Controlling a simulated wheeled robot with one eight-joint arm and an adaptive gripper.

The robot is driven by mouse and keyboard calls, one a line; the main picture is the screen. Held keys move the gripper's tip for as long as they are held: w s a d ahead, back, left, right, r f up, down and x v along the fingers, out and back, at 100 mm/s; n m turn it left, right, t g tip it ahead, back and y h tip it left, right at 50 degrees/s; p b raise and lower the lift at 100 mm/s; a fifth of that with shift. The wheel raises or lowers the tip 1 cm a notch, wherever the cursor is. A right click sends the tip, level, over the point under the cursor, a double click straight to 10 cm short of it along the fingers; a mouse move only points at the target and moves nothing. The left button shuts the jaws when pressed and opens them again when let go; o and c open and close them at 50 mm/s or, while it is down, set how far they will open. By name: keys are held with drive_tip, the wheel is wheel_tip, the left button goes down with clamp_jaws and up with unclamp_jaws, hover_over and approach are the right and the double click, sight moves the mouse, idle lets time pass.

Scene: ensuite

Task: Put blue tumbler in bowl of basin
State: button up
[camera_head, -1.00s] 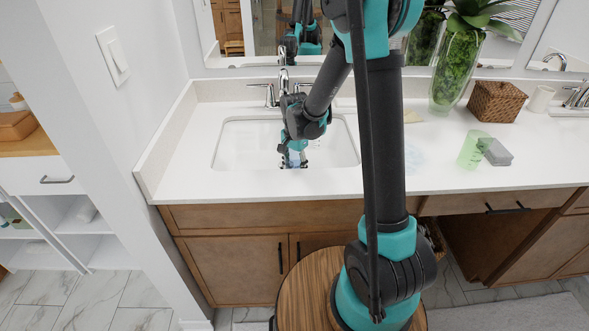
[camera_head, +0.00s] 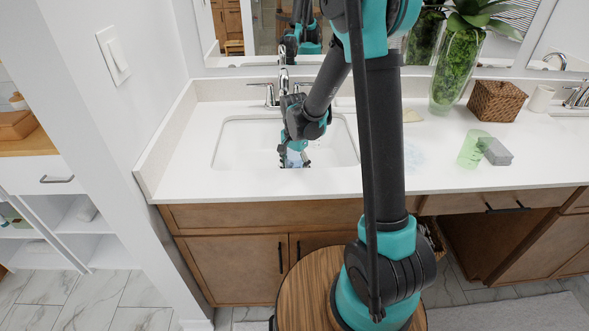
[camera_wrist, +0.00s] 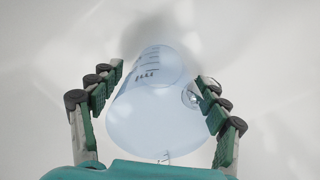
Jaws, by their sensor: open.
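The blue tumbler (camera_wrist: 155,115) is a pale blue, see-through cup with dark measuring marks. In the wrist view it lies between the two fingers of my gripper (camera_wrist: 158,98), with a gap showing on the left and the right finger close to it. My gripper is open. In the head view my gripper (camera_head: 294,164) is down inside the basin (camera_head: 235,150), a white sunken bowl in the counter. The tumbler (camera_head: 295,156) shows there only as a small bluish patch between the fingers. Whether it touches the basin floor is hard to tell.
A chrome faucet (camera_head: 283,82) stands behind the basin. To the right on the counter are a green tumbler (camera_head: 472,149), a grey block (camera_head: 496,151), a glass vase (camera_head: 450,82) and a wicker basket (camera_head: 496,101). The counter left of the basin (camera_head: 185,165) is clear.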

wheel_tip(320, 180, up, 12)
idle(0.5)
